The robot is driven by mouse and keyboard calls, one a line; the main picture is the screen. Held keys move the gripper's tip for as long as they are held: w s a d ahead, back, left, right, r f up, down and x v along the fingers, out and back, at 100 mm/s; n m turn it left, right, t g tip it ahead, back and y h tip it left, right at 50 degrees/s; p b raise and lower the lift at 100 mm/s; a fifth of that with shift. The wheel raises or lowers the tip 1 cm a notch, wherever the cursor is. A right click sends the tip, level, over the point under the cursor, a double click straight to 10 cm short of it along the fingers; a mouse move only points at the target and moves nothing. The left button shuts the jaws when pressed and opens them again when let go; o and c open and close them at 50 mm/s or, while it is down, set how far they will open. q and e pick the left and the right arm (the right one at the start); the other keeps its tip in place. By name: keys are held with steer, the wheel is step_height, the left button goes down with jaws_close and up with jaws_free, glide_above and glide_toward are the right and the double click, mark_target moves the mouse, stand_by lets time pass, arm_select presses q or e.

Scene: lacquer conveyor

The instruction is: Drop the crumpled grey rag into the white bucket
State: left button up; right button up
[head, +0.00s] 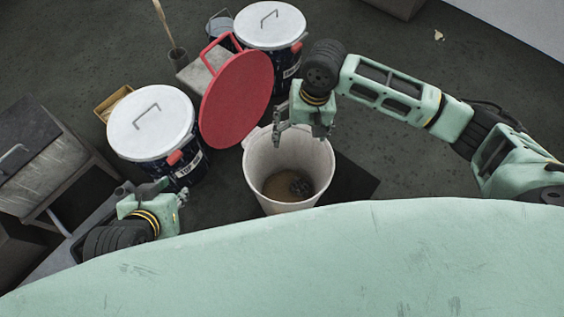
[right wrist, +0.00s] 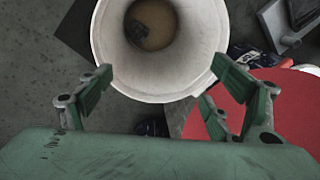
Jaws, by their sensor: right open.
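The white bucket (head: 256,160) stands on the floor in front of me, open at the top, with a brownish bottom. The crumpled grey rag (head: 301,187) lies inside it against the inner wall near the bottom. In the right wrist view the bucket (right wrist: 112,50) fills the upper middle and the rag (right wrist: 136,31) shows as a dark lump inside it. My right gripper (head: 281,136) is over the bucket's far left rim, open and empty; its spread fingers also show in the right wrist view (right wrist: 165,88). My left gripper (head: 166,190) is at the lower left, apart from the bucket; its jaw state is unclear.
Two dark drums with white lids (head: 151,122) (head: 270,25) stand left of and behind the bucket. A red round lid (head: 235,99) leans between them. A grey cabinet (head: 40,150) is at the far left.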

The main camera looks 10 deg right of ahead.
step_height(320, 180, up, 9)
steer(key=d, duration=0.1)
steer(key=shift+s+f, duration=0.15)
stand_by(0.3)
